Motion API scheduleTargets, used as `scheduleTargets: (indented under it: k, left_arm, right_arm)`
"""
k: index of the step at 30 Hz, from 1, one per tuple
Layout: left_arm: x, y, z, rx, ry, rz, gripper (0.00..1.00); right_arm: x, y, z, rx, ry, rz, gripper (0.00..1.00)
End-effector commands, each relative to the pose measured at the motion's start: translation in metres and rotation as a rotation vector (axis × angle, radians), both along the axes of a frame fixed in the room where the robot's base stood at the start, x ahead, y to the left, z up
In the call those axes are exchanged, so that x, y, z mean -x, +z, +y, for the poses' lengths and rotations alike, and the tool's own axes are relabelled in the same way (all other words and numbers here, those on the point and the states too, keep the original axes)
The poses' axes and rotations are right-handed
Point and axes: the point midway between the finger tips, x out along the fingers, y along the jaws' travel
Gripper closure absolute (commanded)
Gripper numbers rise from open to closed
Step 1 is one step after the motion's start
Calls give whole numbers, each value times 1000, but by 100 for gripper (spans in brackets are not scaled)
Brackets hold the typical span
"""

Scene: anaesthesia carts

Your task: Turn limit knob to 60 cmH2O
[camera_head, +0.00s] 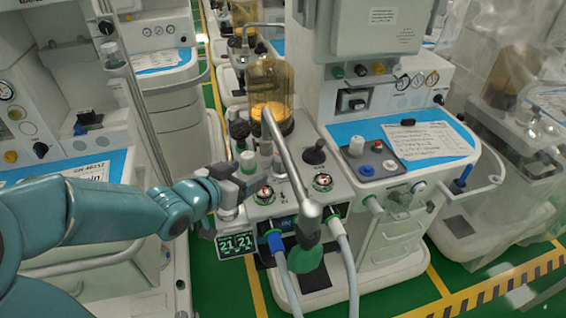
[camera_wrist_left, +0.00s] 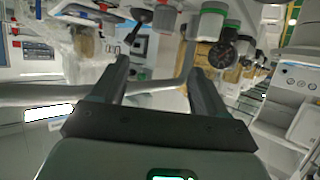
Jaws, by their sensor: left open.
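My left gripper (camera_head: 246,188) reaches in from the left beside the front-left edge of the central cart's top. In the left wrist view its two fingers (camera_wrist_left: 160,66) are spread apart, with nothing held between them. Near it, a light green-and-white knob (camera_head: 248,161) stands upright on the cart top; a green-and-white knob also shows in the left wrist view (camera_wrist_left: 210,22). A black knob (camera_head: 315,153) stands farther right. I cannot tell which one is the limit knob, and no scale marks are readable. My right gripper is not in view.
A grey metal tube (camera_head: 285,155) slants across the cart top. An amber canister (camera_head: 270,88) stands behind. A small screen (camera_head: 236,243) reading 21 and hoses (camera_head: 347,262) are at the front. Other carts stand around.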

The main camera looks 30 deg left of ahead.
Motion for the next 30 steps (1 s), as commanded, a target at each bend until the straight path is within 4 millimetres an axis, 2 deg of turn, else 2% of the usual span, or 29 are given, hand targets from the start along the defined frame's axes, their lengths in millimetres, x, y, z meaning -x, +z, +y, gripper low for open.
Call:
scheduleTargets:
  k: [5,12,18,23,30]
  left_arm:
    - [-37,-19,3,4,1,4,26]
    - [-90,-39,4,3,2,5,26]
    - [-122,-51,4,3,2,4,26]
    - [-134,-56,4,1,3,4,26]
    - [-136,-57,4,2,3,3,26]
  right_arm:
    - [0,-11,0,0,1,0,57]
    - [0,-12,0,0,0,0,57]
    - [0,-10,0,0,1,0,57]
    - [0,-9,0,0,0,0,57]
    - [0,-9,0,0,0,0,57]
